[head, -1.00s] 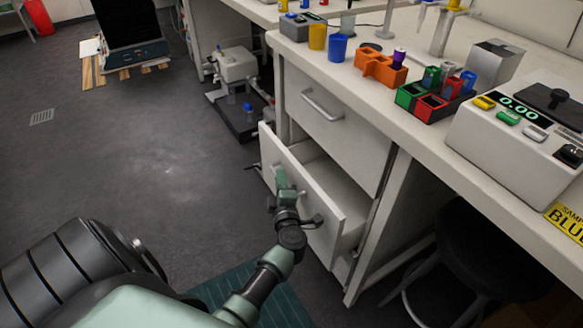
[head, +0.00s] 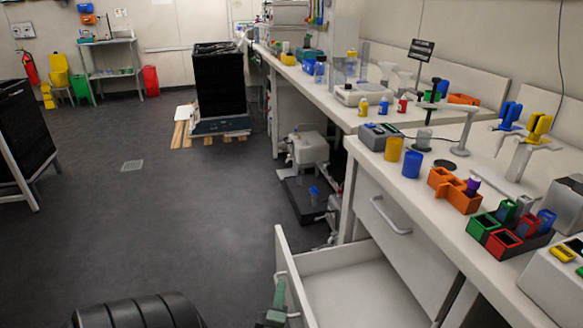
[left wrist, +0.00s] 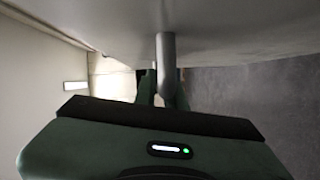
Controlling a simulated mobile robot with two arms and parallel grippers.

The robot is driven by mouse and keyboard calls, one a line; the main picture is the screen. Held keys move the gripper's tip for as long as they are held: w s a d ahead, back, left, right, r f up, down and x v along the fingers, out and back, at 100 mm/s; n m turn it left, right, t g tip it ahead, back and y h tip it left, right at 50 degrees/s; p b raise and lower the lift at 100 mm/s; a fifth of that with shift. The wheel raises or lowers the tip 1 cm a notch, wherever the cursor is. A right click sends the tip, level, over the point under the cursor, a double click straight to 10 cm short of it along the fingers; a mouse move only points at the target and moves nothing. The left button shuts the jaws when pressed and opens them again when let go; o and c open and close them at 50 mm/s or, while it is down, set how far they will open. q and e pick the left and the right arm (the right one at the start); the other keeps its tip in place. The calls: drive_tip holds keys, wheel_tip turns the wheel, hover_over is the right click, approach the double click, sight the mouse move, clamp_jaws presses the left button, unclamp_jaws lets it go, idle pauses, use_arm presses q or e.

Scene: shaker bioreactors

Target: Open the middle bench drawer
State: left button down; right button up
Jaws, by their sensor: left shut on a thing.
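The middle bench drawer (head: 292,262) stands open below a shut upper drawer (head: 405,240). Its white interior (head: 360,290) shows no contents where visible. My left gripper (head: 279,300) is at the outer side of the drawer front, low in the head view and partly cut off by the lower edge. In the left wrist view the grey bar handle (left wrist: 166,55) runs down from the drawer front (left wrist: 230,25) between the dark green fingers of the left gripper (left wrist: 163,90), which is shut on it. My right gripper is not in view.
The bench top (head: 350,142) carries blue and yellow cups, an orange rack (head: 452,190) and coloured blocks. The dark floor (head: 170,220) left of the drawer is clear.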

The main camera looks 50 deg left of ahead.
use_arm(q)
drive_tip(key=shift+s+f, duration=0.15)
drive_tip(key=c, duration=1.5)
unclamp_jaws()
drive_tip(key=v, duration=0.7)
drive_tip(key=shift+s+d, duration=0.25)
drive_tip(key=shift+d, duration=0.05)
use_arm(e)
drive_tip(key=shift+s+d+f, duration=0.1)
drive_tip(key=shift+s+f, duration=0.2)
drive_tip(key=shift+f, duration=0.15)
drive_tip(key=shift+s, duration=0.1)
